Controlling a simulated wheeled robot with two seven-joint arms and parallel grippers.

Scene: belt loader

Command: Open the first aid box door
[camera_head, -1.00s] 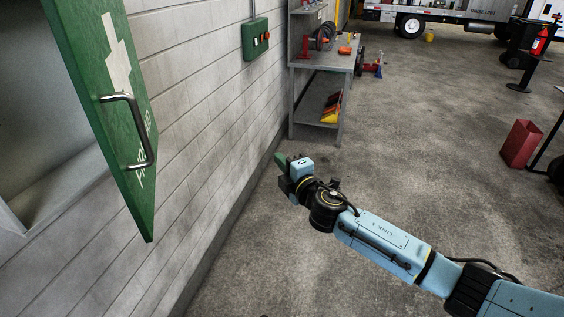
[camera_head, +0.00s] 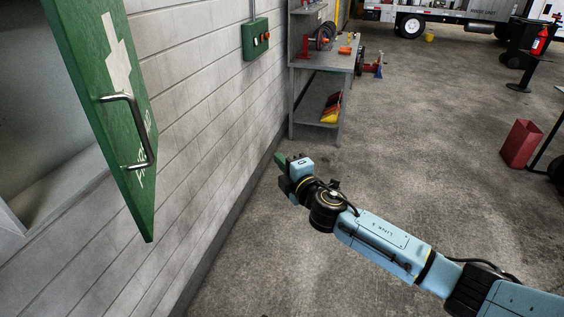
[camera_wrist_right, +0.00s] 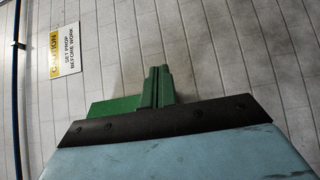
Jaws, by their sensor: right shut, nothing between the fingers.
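The first aid box door (camera_head: 92,84) is a green panel with a white cross and a metal handle (camera_head: 136,132). It stands swung open at the left of the head view, showing the pale box interior (camera_head: 40,130) behind it. My right gripper (camera_head: 281,160) is out over the floor, to the right of the door and well apart from it. Its green fingers (camera_wrist_right: 157,88) are together and empty in the right wrist view, pointing toward a block wall. My left gripper is not in view.
A green control box (camera_head: 255,39) is on the block wall. A grey workbench (camera_head: 325,62) with tools stands against the wall ahead. A red bin (camera_head: 521,144) is at the right. A caution sign (camera_wrist_right: 65,50) shows in the wrist view. The middle floor is clear.

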